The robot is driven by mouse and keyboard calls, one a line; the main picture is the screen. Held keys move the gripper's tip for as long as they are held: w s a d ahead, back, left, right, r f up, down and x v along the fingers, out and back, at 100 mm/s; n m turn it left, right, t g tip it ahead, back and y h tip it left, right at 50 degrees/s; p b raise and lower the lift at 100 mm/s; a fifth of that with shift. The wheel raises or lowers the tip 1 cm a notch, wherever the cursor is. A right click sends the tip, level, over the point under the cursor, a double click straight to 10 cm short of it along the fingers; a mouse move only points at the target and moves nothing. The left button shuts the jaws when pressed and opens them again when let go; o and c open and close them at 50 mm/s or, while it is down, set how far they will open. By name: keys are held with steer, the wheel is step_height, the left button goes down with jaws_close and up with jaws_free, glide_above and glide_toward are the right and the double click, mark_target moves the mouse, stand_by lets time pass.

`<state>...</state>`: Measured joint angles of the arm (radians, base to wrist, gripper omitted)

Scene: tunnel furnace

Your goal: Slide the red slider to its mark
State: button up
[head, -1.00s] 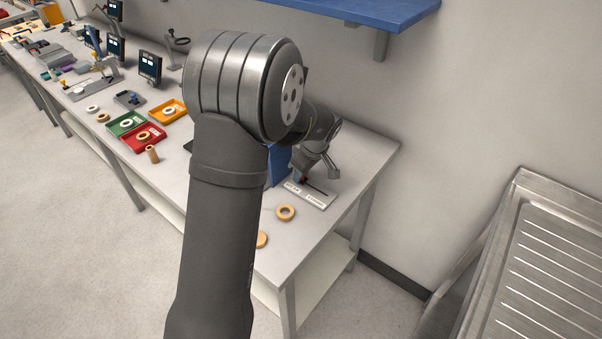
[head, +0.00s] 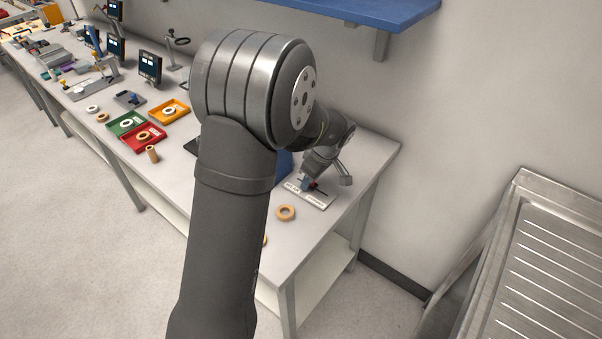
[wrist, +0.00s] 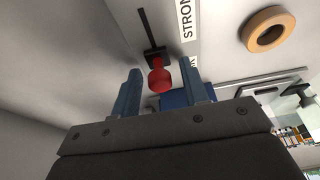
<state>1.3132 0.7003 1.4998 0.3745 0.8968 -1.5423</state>
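The red slider (wrist: 160,80) is a round red knob on a dark base in a straight black slot, seen in the wrist view. The slot runs on from it toward the top of that view. It is also a small red spot in the head view (head: 316,187), on a pale labelled plate (head: 322,204) near the table's right end. My gripper (wrist: 163,76) has its two blue fingers on either side of the knob, with a visible gap at each side. In the head view my gripper (head: 309,184) is low over the plate. I cannot make out the mark.
A tan ring (head: 286,213) lies on the table in front of the plate; it also shows in the wrist view (wrist: 268,28). A blue block stands behind my arm. Red (head: 142,137), green and orange trays are farther left. A blue shelf (head: 370,10) hangs above.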

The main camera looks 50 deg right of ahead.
steer(key=o, duration=0.8)
steer(key=shift+o, duration=0.2)
steer(key=v, duration=0.7)
steer(key=x, duration=0.7)
steer(key=shift+w, duration=1)
steer(key=shift+s, duration=0.1)
